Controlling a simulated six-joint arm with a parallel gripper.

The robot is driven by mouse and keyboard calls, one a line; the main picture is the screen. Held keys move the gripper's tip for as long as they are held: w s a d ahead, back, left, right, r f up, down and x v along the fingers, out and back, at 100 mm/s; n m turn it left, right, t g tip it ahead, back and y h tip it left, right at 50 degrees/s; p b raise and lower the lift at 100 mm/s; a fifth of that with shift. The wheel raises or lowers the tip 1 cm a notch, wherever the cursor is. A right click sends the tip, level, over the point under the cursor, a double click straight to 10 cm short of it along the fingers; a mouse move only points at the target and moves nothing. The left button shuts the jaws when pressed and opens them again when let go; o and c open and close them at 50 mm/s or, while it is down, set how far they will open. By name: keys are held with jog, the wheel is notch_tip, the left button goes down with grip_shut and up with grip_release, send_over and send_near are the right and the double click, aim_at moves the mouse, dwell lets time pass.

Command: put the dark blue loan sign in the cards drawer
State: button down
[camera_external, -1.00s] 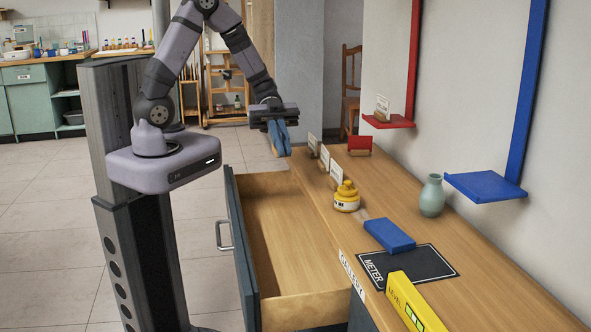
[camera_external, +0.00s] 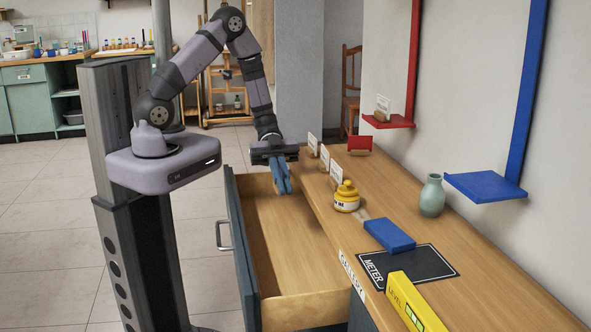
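My gripper (camera_external: 279,172) points down over the open drawer (camera_external: 290,250), near its far end. It is shut on a narrow blue piece (camera_external: 282,184), which I take for the dark blue loan sign; it is seen nearly edge-on and no lettering is readable. The piece hangs at about the height of the drawer's rim. The drawer is pulled out from the wooden counter (camera_external: 450,255), and its visible floor is bare.
White cards (camera_external: 336,174) in small stands and a red sign (camera_external: 359,145) stand at the counter's far end. Red (camera_external: 388,121) and blue (camera_external: 485,187) shelves project from the wall.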

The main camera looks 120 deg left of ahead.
aim_at(284, 247)
notch_tip(284, 247, down, 15)
jog(key=shift+f, duration=0.2)
dwell(0.6)
jog(key=shift+b, duration=0.3)
jog(key=shift+f, duration=0.2)
jog(key=c, duration=2)
grip_release()
jog(key=shift+r, duration=0.15)
jog(key=shift+r, duration=0.2)
jog(key=shift+s+a, duration=0.2)
jog(key=shift+a, duration=0.05)
jog(key=b+v, duration=0.1)
jog(key=v, duration=1)
jog(key=shift+s+a+b, duration=0.1)
jog(key=shift+s+b, duration=0.05)
jog(key=shift+b, duration=0.2)
